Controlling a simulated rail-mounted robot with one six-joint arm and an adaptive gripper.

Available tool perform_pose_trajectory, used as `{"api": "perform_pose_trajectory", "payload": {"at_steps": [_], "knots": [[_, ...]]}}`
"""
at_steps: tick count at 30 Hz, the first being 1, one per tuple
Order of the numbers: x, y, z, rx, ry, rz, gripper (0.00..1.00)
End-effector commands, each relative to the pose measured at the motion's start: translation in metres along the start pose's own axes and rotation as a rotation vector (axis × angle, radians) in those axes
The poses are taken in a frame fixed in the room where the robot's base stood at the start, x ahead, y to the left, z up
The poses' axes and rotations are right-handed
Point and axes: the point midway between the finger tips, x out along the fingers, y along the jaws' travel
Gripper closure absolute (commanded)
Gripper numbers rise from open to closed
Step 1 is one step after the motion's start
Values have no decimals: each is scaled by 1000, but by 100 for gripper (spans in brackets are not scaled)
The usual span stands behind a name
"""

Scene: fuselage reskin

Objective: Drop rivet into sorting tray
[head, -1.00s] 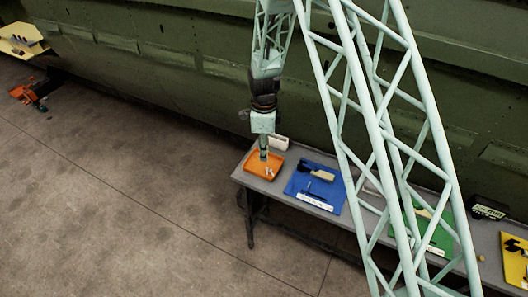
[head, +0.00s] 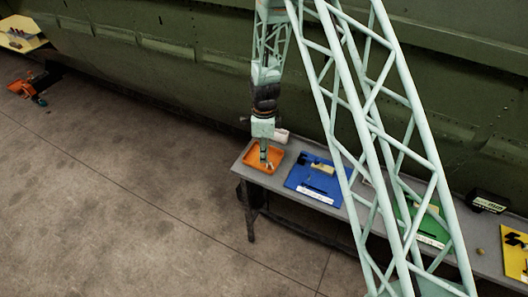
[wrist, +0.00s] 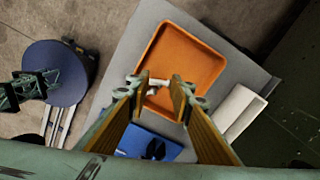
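The orange sorting tray (head: 248,163) sits on the left end of the grey table; it also shows in the wrist view (wrist: 208,62). My gripper (head: 263,162) points down over the tray. In the wrist view my gripper (wrist: 159,88) has its two fingers apart, with a clear gap between the tips. A small whitish rivet (wrist: 157,82) shows in that gap against the orange tray floor. I cannot tell its height above the floor. Small pale pieces (head: 270,164) also show by the fingertips in the head view.
A white box (head: 281,136) stands just behind the tray; it also shows in the wrist view (wrist: 240,111). A blue mat (head: 300,178) with dark tools lies to the right. Green and yellow (head: 516,258) mats lie further along. The green fuselage wall (head: 180,75) rises behind the table.

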Motion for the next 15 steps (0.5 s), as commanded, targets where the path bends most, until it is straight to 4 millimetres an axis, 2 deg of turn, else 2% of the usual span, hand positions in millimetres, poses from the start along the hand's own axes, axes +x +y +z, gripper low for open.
{"api": "perform_pose_trajectory", "payload": {"at_steps": [11,15], "knots": [[2,0,0,0,0,0,83],[2,0,0,0,0,0,70]]}}
